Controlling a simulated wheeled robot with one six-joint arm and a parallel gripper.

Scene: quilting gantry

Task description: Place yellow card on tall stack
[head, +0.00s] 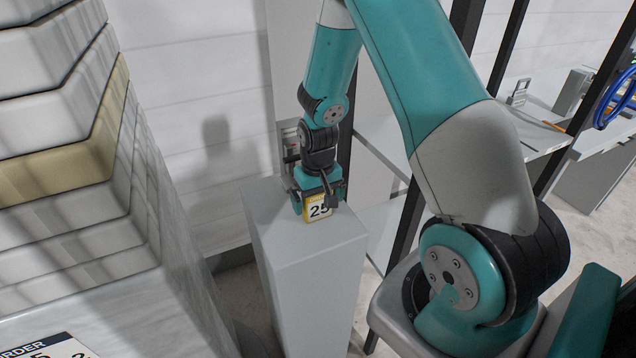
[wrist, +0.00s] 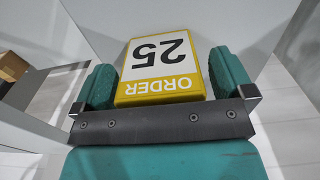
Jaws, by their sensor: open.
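The yellow card (head: 317,209) with "25" on it is on top of a grey pedestal (head: 312,268). In the wrist view the card (wrist: 162,62) shows its yellow border and the word "ORDER", upside down. My gripper (head: 319,196) is open, with one teal finger on each side of the card. A tall stack (head: 60,115) of pale padded slabs, with one yellowish slab, stands at the left of the head view. Its top is out of view.
Another "ORDER" card (head: 50,346), partly cut off, lies at the bottom left, in front of the stack. Shelving with dark posts (head: 497,75) stands behind my arm on the right. Blue coiled hose (head: 617,98) hangs at far right. A gap separates stack and pedestal.

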